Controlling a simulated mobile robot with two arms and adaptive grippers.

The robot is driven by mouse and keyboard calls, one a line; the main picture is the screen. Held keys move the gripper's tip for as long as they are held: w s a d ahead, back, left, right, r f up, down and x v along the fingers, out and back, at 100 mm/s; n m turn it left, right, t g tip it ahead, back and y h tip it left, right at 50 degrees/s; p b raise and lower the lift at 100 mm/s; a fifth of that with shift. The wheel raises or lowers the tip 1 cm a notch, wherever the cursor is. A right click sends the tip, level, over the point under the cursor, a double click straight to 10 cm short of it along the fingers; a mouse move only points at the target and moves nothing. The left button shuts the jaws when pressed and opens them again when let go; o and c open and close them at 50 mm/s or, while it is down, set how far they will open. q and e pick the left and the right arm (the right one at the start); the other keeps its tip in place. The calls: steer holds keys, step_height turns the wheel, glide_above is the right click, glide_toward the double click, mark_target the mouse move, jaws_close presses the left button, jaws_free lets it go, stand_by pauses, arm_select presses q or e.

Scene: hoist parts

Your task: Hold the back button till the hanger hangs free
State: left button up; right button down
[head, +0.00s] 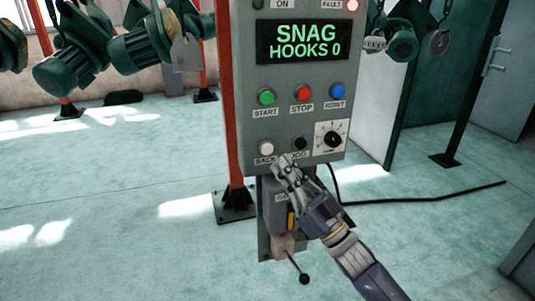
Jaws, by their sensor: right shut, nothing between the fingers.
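The grey control panel (280,112) stands in the middle of the head view. Its white BACK button (266,148) sits at the lower left, with a black button (299,143) to its right. My right gripper (283,161) is shut and empty, its tips just below and between these two buttons. I cannot tell whether it touches the panel. The screen (308,41) reads "SNAG" and "HOOKS 0". Green hoist parts (142,47) hang at the upper left. Which hanging part is the hanger is unclear. My left gripper is out of view.
Green START (266,97), red STOP (303,93) and blue RESET (337,91) buttons and a dial (333,139) are close by. A lever (304,278) sticks out below. An orange post (230,100) stands left of the panel. More parts (403,44) hang at right. A black cable (430,197) crosses the floor.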

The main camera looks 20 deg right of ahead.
mark_target(267, 149)
steer(key=shift+w+a+b, duration=0.1)
steer(key=shift+w+b, duration=0.55)
steer(key=shift+w, duration=1.9)
steer(key=shift+w, duration=0.1)
steer(key=shift+w, duration=0.3)
